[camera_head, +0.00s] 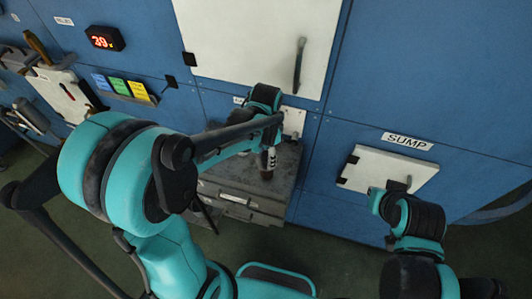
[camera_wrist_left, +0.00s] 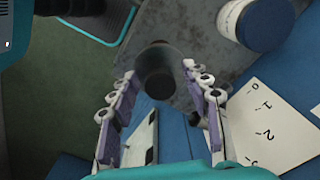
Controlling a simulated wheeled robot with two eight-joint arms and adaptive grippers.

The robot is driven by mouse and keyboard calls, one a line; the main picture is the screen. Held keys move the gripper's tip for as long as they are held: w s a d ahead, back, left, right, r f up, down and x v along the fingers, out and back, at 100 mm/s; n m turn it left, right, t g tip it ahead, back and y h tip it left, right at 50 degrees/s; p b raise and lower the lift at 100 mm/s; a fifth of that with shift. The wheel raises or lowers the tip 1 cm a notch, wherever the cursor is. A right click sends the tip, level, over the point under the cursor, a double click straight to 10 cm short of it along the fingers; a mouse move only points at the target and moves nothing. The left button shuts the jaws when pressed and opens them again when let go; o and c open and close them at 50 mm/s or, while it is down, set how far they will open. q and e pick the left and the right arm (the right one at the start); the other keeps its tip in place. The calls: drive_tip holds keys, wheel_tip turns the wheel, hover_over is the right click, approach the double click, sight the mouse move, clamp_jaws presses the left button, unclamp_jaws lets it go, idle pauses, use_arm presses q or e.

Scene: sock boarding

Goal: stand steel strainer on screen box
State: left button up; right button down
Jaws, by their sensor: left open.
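My left gripper (camera_head: 267,164) is over the top of a grey cabinet in the head view, partly hidden by my arm. In the left wrist view my left gripper (camera_wrist_left: 158,72) is open, its purple-padded fingers spread apart. A dark grey, round metallic thing (camera_wrist_left: 157,58), possibly the steel strainer, shows between and beyond the fingertips. I cannot tell whether the fingers touch it. The mottled grey cabinet top (camera_wrist_left: 190,25) lies beneath it. I cannot make out for sure which thing is the screen box. My right arm is at the lower right; its gripper does not show clearly.
The grey cabinet (camera_head: 240,201) has drawer fronts and stands against the blue wall. A white SUMP hatch (camera_head: 385,169) with a handle is by my right arm. Green floor lies in front.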

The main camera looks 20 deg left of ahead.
use_arm(q)
drive_tip(key=shift+r, duration=0.2)
wheel_tip(320, 180, up, 12)
drive_tip(key=f+p, duration=0.1)
drive_tip(key=p, duration=0.1)
drive_tip(key=s+a+n+t, duration=0.4)
drive_tip(key=s+n+t, duration=0.3)
drive_tip(key=s+n, duration=0.2)
drive_tip(key=shift+s+a, duration=0.35)
drive_tip(key=shift+s, duration=0.05)
